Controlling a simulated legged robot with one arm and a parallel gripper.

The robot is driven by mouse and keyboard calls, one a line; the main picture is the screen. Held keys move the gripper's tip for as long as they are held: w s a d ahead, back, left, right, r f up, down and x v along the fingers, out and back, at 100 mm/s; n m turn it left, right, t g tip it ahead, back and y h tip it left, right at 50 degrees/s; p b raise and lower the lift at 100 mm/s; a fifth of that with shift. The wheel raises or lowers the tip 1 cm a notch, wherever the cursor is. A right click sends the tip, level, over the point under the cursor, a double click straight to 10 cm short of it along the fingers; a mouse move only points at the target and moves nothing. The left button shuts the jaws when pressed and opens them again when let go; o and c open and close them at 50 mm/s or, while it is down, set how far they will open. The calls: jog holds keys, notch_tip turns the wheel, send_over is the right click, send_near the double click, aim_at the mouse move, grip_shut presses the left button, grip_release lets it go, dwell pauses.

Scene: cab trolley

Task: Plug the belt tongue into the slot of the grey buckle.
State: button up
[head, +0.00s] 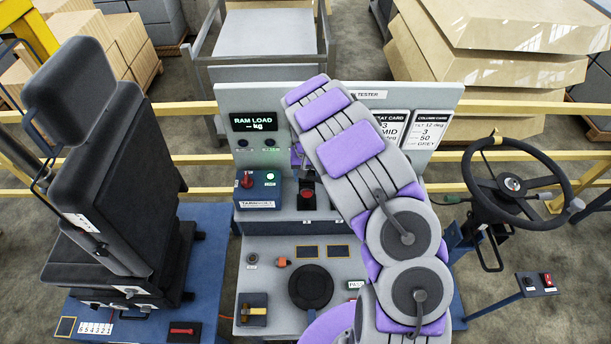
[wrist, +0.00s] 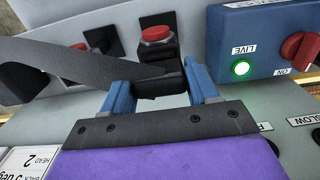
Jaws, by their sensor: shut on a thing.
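In the wrist view, my gripper (wrist: 160,82) is shut on the black belt tongue (wrist: 160,88), its blue fingers on either side. A dark grey belt strap (wrist: 60,62) runs left from it. Just beyond the tongue is a dark buckle with a red button (wrist: 157,37); this buckle also shows in the head view (head: 307,196). The tongue overlaps its near end. The tongue's tip and the slot are hidden, so I cannot tell whether it is inserted. A second red-topped buckle (wrist: 102,38) is partly behind the strap. My arm mostly hides the gripper in the head view.
A blue switch box (head: 262,189) with a lit green lamp and a red knob (wrist: 301,46) stands close beside the buckle. A grey upright panel (head: 262,100) rises behind. A black seat (head: 110,180) is at left; a steering wheel (head: 462,170) at right.

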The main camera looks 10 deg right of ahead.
jog(key=c, duration=0.3)
jog(key=shift+r, duration=0.1)
jog(key=shift+r, duration=2.9)
